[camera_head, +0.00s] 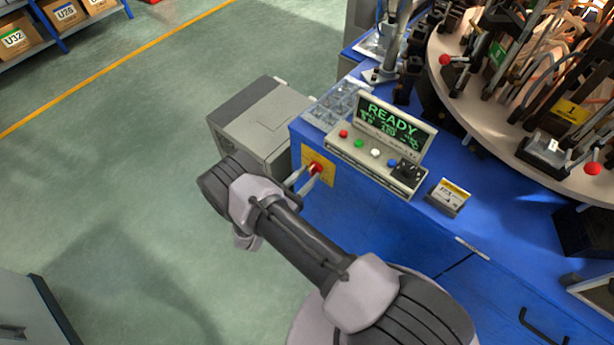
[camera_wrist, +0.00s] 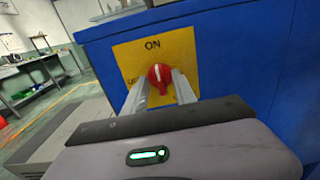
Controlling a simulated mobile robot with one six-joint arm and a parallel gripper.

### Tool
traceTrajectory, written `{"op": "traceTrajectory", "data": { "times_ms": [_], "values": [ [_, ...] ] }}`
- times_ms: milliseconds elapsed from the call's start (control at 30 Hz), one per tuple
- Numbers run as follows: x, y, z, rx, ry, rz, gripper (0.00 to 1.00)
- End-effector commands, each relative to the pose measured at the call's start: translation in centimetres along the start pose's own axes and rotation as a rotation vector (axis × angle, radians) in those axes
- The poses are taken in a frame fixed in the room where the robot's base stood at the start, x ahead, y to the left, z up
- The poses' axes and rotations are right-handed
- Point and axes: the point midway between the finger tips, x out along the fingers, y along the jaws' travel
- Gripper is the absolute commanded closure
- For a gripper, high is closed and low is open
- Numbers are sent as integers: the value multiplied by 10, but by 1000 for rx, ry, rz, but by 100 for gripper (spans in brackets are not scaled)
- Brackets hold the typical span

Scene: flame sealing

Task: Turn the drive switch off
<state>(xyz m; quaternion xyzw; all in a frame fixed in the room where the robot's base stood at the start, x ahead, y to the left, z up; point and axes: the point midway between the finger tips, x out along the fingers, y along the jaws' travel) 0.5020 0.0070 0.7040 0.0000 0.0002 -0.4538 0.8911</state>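The drive switch is a red rotary knob (camera_wrist: 160,76) on a yellow plate (camera_wrist: 195,47) on the blue cabinet's side. In the wrist view "ON" is printed above it, and a partly hidden label, seemingly "OFF", is at its left. The knob's pale mark points up toward "ON". My gripper (camera_wrist: 160,84) is open, with one finger on each side of the knob's lower part. Whether the fingers touch the knob I cannot tell. In the head view the red knob (camera_head: 315,167) shows just beyond my gripper (camera_head: 303,181).
A control panel (camera_head: 381,147) with a "READY" screen and several buttons stands on the blue cabinet (camera_head: 370,225) above the switch. A grey box (camera_head: 265,115) stands on the floor beside the cabinet. A round table (camera_head: 470,110) with tooling is at right. Green floor at left is open.

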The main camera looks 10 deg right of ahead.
Motion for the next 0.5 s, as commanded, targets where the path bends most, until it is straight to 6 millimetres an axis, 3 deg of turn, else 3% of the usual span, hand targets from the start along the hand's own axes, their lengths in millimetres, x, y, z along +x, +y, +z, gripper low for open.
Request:
{"op": "traceTrajectory", "data": {
  "times_ms": [267, 433, 500],
  "values": [
    [2, 0, 0, 0, 0, 0, 67],
    [2, 0, 0, 0, 0, 0, 100],
    [2, 0, 0, 0, 0, 0, 100]
  ]
}}
